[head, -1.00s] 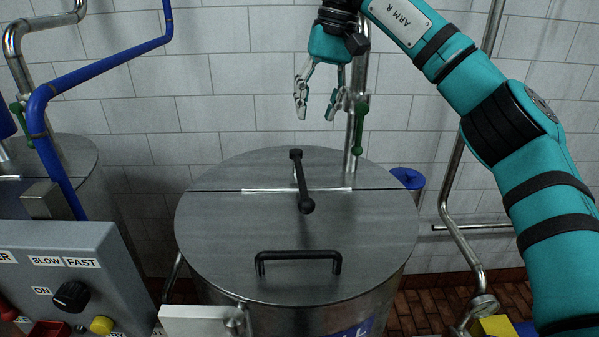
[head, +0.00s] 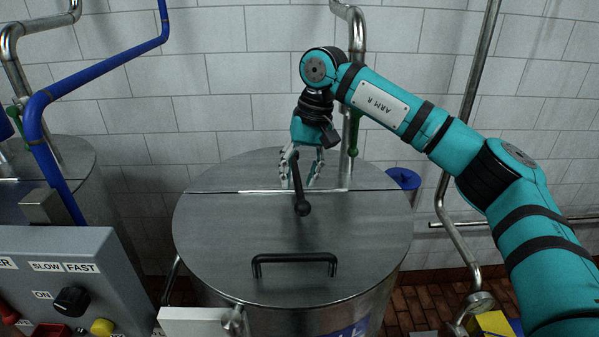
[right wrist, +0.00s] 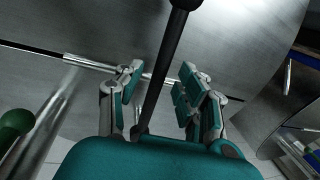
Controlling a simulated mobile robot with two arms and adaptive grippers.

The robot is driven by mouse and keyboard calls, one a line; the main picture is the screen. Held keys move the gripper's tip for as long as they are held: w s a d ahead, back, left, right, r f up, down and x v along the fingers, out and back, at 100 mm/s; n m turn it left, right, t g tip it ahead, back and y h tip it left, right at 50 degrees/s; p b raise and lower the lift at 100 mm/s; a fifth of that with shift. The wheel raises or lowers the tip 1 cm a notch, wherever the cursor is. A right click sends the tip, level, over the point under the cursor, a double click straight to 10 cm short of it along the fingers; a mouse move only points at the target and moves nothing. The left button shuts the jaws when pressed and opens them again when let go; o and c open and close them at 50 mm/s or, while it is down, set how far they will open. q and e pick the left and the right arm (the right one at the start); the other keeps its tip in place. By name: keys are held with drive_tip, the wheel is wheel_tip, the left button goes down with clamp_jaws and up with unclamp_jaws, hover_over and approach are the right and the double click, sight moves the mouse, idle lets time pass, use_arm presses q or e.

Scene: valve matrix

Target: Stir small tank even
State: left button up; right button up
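The steel tank (head: 215,250) stands in the middle of the head view, with a round lid and a black crank handle (head: 302,206) on top. My right gripper (head: 303,176) is low over the back of the lid, at the crank. In the right wrist view its two fingers (right wrist: 160,88) are apart on either side of the black crank bar (right wrist: 175,42), with a gap on the right. I cannot tell whether a finger touches the bar. The crank's far end is partly hidden by the gripper. My left gripper is out of view.
A grey control box (head: 75,245) with a black knob (head: 72,300) is at the lower left. A black lid handle (head: 294,258) is at the lid's front. Another tank (head: 85,165) and a blue pipe (head: 95,75) stand left. Steel pipes run behind and right.

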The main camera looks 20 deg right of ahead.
clamp_jaws()
idle(0.5)
